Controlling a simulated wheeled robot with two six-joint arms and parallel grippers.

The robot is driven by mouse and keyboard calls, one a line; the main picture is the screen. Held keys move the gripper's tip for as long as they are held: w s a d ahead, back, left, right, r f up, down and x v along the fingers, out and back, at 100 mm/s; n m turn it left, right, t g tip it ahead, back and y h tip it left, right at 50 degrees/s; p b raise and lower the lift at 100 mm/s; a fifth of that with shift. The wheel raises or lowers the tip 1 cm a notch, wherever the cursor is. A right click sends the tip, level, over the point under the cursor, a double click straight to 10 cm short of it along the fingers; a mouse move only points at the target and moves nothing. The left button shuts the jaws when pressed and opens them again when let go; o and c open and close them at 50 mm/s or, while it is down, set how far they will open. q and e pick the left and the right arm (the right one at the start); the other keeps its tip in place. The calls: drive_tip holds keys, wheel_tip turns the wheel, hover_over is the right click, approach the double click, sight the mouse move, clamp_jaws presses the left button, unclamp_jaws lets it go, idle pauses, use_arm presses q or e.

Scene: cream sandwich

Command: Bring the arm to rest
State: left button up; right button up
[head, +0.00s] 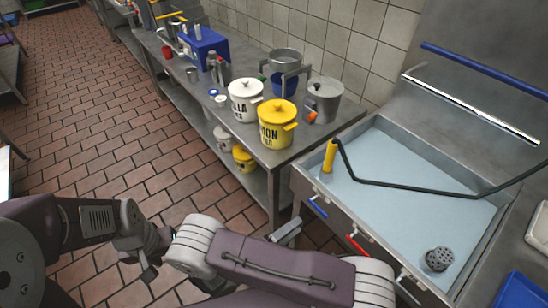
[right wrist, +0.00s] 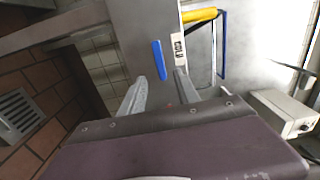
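My right arm crosses the bottom of the head view, and my right gripper (head: 289,230) is in front of the sink's front edge. In the right wrist view my right gripper (right wrist: 160,78) has its two grey fingers apart with nothing held between them. A blue tap handle (right wrist: 159,60) shows beyond the fingertips, apart from them. My left arm comes in from the left in the head view. Its dark end (head: 147,266) is small and partly hidden, so its fingers cannot be made out.
The steel sink (head: 400,165) holds a black hose pipe with a yellow handle (head: 328,156). Blue (head: 317,207) and red (head: 357,245) tap handles stick out from its front. Yellow (head: 277,130) and white (head: 245,104) pots stand on the counter. The tiled floor (head: 130,140) at left is clear.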

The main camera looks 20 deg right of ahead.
drive_tip(key=w+d+r+m+g+p, duration=0.2)
drive_tip(key=d+r+m+g+p, duration=0.1)
drive_tip(key=d+r+m+g, duration=0.5)
drive_tip(key=s+d+r+m+g+y+p, duration=0.2)
drive_tip(key=s+d+r+m+g+y, duration=0.15)
drive_tip(key=s+r+m+y, duration=0.6)
drive_tip(key=w+a+f+m+t+y, duration=0.2)
drive_tip(key=w+a+m+t+y, duration=0.1)
drive_tip(key=m, duration=0.8)
drive_tip(key=w+a+f+m+t+y+p, duration=0.1)
drive_tip(key=a+m, duration=0.5)
drive_tip(key=m, duration=0.6)
drive_tip(key=w+f+t+y, duration=0.1)
drive_tip(key=t+y, duration=0.1)
drive_tip(key=y, duration=0.1)
drive_tip(key=shift+w+a+f, duration=0.3)
drive_tip(key=shift+w, duration=0.1)
